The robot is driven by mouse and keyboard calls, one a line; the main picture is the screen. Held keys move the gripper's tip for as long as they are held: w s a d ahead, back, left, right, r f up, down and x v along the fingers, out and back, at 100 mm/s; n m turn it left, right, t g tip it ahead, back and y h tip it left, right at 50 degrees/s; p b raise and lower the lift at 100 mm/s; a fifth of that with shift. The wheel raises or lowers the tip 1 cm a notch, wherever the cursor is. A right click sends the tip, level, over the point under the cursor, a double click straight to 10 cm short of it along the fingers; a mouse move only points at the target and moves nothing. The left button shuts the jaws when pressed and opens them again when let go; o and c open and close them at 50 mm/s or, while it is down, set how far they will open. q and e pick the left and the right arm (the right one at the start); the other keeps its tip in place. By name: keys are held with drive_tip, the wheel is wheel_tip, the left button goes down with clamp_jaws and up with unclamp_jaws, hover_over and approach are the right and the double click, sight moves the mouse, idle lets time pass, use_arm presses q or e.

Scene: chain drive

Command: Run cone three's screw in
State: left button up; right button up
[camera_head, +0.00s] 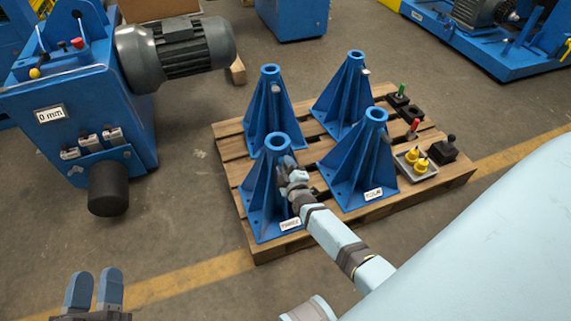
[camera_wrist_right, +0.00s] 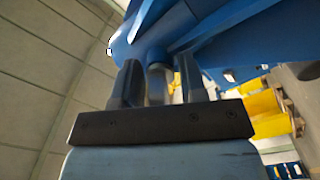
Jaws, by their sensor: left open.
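My right gripper (camera_head: 290,172) is at the upper side of the front-left cone (camera_head: 263,203). In the right wrist view, the fingers of my right gripper (camera_wrist_right: 157,82) stand on either side of a short grey screw (camera_wrist_right: 156,84) that projects from the blue cone (camera_wrist_right: 175,35). I cannot tell whether the fingers touch it. In the head view the gripper hides this screw. My left gripper (camera_head: 95,290) is open and empty over the floor at the lower left.
The pallet (camera_head: 262,250) also bears a grey tray (camera_head: 415,172) with yellow parts, a black block with a knob (camera_head: 442,149) and parts with red and green handles. A blue machine with a grey motor (camera_head: 180,52) stands at the left. Floor between machine and pallet is clear.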

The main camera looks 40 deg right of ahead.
clamp_jaws()
